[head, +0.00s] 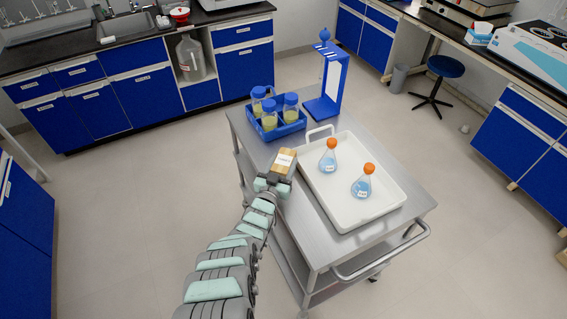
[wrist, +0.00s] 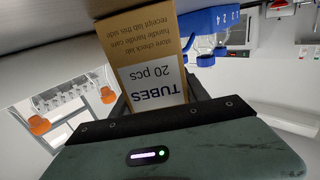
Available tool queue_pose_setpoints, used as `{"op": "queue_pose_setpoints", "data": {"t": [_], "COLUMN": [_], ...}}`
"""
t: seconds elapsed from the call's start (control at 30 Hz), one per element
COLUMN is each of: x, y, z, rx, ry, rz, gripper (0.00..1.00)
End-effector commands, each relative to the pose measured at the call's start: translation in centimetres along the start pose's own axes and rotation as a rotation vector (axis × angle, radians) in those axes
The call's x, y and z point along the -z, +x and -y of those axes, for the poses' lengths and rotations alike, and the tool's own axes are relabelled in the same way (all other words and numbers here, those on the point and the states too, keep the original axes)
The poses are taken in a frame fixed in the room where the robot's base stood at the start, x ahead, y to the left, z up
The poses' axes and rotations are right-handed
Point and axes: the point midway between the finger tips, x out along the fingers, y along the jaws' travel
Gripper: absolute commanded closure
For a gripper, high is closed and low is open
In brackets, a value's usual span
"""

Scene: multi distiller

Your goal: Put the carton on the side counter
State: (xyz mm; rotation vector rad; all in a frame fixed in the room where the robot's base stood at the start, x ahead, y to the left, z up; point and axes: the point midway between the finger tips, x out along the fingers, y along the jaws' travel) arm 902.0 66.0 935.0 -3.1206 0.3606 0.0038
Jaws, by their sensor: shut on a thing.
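The carton (head: 285,158) is a small brown box with a white label. In the wrist view the carton (wrist: 150,62) shows the print "TUBES 20 pcs", upside down. My gripper (head: 275,180) is shut on the carton, with a dark finger on each side of it in the wrist view (wrist: 158,95). The carton is at the left part of the metal cart (head: 330,241), left of the white tray. I cannot tell whether it touches the cart top. A dark counter (head: 75,48) with a sink runs along the back left; another counter (head: 455,30) stands at the right.
On the cart are a white tray (head: 349,221) with two orange-capped flasks (head: 328,160) (head: 362,185), a blue rack (head: 278,132) of blue-capped bottles, and a blue stand (head: 326,100). A stool (head: 443,68) stands by the right counter. Floor between cart and left cabinets is clear.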

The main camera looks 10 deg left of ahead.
Motion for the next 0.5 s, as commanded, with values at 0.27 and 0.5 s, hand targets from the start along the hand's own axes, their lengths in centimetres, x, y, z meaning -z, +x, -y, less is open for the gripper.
{"op": "queue_pose_setpoints", "data": {"t": [0.27, 0.5], "x": [-0.07, -0.08], "y": [0.05, 0.05], "z": [0.0, 0.0], "rx": [-0.001, 0.0], "ry": [0.001, 0.001], "rz": [-0.002, -0.002], "gripper": [0.39, 0.26]}}
